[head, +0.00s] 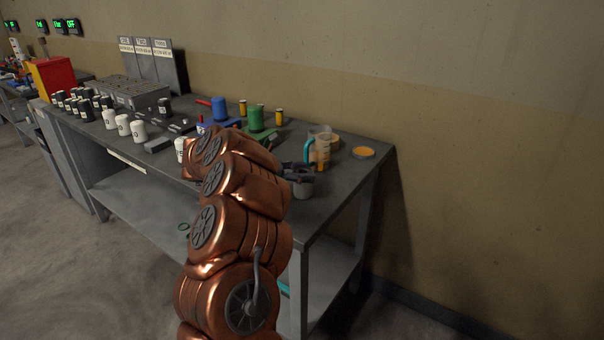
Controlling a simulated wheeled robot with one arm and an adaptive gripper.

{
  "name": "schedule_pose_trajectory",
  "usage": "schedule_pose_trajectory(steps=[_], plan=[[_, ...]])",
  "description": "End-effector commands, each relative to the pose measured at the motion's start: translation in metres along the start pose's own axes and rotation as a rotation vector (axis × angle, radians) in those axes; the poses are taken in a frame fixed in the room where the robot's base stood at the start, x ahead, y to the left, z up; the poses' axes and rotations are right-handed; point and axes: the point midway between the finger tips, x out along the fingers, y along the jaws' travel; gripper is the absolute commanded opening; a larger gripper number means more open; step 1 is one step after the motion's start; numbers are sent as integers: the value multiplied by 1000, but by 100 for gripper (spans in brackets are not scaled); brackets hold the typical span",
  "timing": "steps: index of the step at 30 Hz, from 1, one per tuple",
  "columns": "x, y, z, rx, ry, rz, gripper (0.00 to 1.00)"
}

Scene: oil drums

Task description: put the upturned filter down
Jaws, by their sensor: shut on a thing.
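My gripper (300,175) is at the right part of the workbench, at the end of my copper-coloured arm. It is shut on a small grey, cup-like filter (303,190). The filter is near the bench's front edge. I cannot tell whether its base touches the bench top, and the gripper and arm partly hide it. The workbench (345,180) is dark grey with a lower shelf.
A clear jug (321,150) with a teal handle stands just behind the gripper. An orange-topped round dish (363,153) is at the right end. Green (256,119) and blue (219,109) containers stand behind. Several white filters (139,132) stand left. Bare bench lies right of the gripper.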

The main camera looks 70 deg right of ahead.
Motion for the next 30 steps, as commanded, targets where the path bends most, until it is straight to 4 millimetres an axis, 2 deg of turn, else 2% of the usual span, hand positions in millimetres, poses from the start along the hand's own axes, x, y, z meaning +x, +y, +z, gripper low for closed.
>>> schedule_pose_trajectory(steps=[1, 8, 22, 30], plan=[[0, 0, -1, 1, 0, 0, 62], [0, 0, 0, 0, 0, 0, 86], [-2, 0, 5, -2, -1, 1, 86], [-36, 1, 1, 2, 1, 5, 86]])
